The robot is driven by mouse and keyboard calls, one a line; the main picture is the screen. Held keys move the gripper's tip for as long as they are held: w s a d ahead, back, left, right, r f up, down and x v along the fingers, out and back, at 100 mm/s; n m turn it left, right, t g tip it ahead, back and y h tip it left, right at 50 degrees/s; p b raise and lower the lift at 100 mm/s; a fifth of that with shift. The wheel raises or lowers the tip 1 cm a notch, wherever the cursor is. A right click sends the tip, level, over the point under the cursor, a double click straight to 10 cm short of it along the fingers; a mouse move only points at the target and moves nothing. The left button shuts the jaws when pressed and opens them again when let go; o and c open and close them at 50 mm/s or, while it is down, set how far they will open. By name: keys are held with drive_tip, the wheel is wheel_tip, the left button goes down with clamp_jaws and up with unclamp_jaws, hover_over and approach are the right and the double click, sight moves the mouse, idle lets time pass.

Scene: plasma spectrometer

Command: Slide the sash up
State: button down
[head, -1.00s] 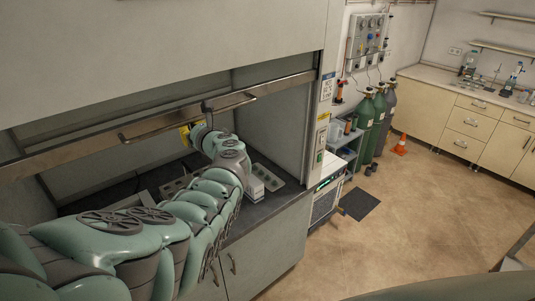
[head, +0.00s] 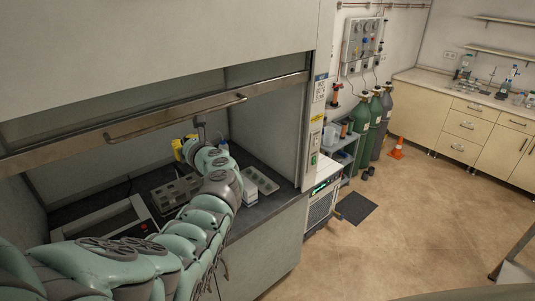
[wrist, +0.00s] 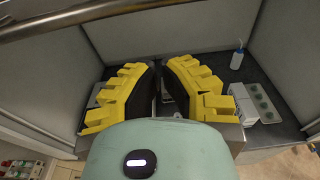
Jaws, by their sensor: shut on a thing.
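The sash is raised part way, with a wide opening below its metal bottom rail (head: 60,153). A bar handle (head: 175,120) runs along the front of the rail. My gripper (head: 200,135) is inside the opening, just below the rail and handle, and looks apart from them. In the wrist view, the yellow-padded fingers of my gripper (wrist: 160,70) lean together with a narrow dark gap between the tips. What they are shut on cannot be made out. A metal bar, likely the sash rail (wrist: 70,20), crosses the top left there, clear of the fingers.
Inside the hood, a grey block with wells (head: 175,192) and a pale tray (head: 260,180) sit on the dark worktop. A white bottle (wrist: 237,58) stands at the back. Gas cylinders (head: 375,125) and an orange cone (head: 397,149) stand at right. The floor (head: 420,225) is mostly clear.

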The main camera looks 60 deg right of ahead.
drive_tip(key=b+v, duration=0.2)
drive_tip(key=v, duration=0.5)
drive_tip(key=shift+s, duration=0.2)
